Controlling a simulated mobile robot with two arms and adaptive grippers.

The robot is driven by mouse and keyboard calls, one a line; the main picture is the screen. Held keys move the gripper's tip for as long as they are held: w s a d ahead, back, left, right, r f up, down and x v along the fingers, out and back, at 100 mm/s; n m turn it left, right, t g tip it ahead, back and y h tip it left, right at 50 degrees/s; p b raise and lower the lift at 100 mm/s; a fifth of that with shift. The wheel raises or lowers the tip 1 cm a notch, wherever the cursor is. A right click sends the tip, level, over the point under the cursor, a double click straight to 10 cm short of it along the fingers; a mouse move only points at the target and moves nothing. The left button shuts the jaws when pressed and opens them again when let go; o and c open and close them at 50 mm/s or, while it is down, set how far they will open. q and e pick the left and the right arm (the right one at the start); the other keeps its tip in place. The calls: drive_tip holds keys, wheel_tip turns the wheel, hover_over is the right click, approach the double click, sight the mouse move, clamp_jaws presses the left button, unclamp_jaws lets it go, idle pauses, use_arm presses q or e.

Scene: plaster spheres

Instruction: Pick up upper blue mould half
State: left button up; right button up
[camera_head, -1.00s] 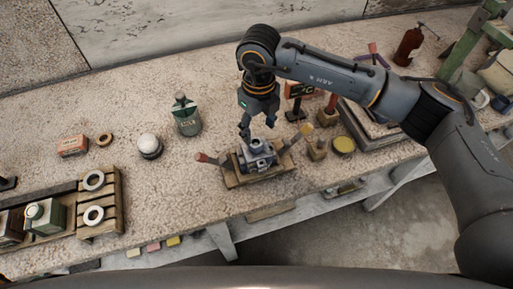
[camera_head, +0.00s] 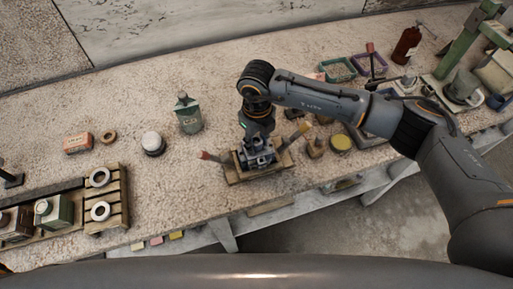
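The blue-grey mould (camera_head: 258,158) sits on a wooden stand (camera_head: 262,174) near the front edge of the bench. It is small in the picture, and I cannot make out the seam between its upper and lower halves. My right gripper (camera_head: 257,143) points down from above, with its fingers at the top of the mould. The fingers blend with the mould, so whether they are apart or closed on it is unclear. My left gripper is not in view.
A red-tipped handle (camera_head: 207,156) and a brush-like tool (camera_head: 300,130) stick out beside the stand. A wooden rack (camera_head: 121,196) holds white rings.

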clamp_jaws()
drive_tip(key=shift+r, duration=0.6)
drive_tip(key=s+a+r+b, duration=0.5)
drive_tip(key=s+r+b, duration=0.2)
drive_tip(key=s+r, duration=0.55)
drive_tip(key=w+d+f+n, duration=0.1)
drive_tip(key=w+d+n, duration=0.2)
drive_tip(key=d+n, duration=0.9)
drive_tip(key=w+d+f+n, duration=0.2)
drive_tip(key=w+d+n, duration=0.1)
drive_tip(key=d+n, duration=0.8)
drive_tip(key=n, duration=0.4)
drive_tip(key=shift+w+d+n, duration=0.15)
drive_tip(key=shift+d+n, duration=0.25)
